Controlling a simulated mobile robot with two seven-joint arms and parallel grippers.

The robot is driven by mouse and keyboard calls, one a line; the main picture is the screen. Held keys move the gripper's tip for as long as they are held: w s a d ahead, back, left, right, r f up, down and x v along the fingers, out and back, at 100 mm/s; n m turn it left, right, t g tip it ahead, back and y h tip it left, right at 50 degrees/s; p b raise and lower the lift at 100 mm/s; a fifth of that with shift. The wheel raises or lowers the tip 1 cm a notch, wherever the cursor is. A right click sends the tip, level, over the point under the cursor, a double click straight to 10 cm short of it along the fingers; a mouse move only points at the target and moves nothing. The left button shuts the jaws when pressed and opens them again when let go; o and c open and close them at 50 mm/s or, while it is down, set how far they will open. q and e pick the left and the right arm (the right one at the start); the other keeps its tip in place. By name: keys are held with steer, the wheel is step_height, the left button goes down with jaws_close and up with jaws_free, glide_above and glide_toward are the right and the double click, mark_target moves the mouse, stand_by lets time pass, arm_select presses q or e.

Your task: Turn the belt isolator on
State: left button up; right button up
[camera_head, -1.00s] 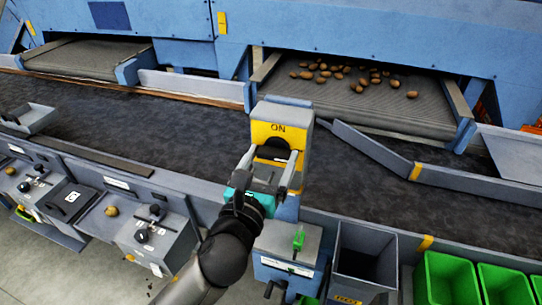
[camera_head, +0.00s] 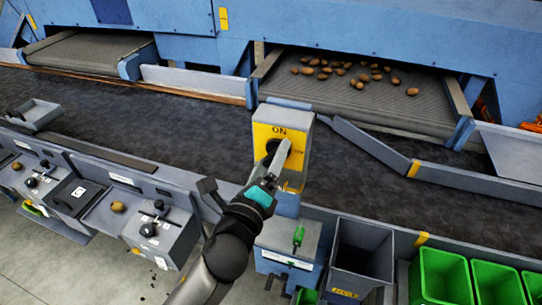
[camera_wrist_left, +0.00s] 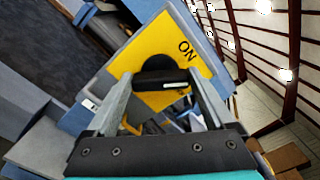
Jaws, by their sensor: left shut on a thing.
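The belt isolator is a grey box with a yellow face (camera_head: 265,133) marked ON at its top, standing at the near edge of the conveyor. Smaller lettering at the right of the face is too small to read surely. Its dark rotary handle (camera_head: 283,148) is tilted and partly hidden by my fingers. In the left wrist view the handle (camera_wrist_left: 160,80) lies between the two fingertips, and ON is at its upper right. My left gripper (camera_head: 271,166) is shut on the handle, its wrist rolled. My right gripper is not in view.
A dark conveyor (camera_head: 180,130) runs behind the isolator. Potatoes lie on a feed belt (camera_head: 420,108) beyond. Control boxes (camera_head: 170,237) line the left.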

arm_select(q)
steer(key=n, duration=0.3)
steer(key=shift+n+p, duration=0.3)
steer(key=shift+n, duration=0.1)
steer(key=shift+w+n+p, duration=0.1)
steer(key=shift+n+p, duration=0.2)
steer(key=shift+n, duration=1.4)
steer(key=o, duration=1.1)
steer(key=shift+f, duration=0.1)
steer(key=shift+b+v, duration=1.55)
steer(key=shift+v, duration=6.1)
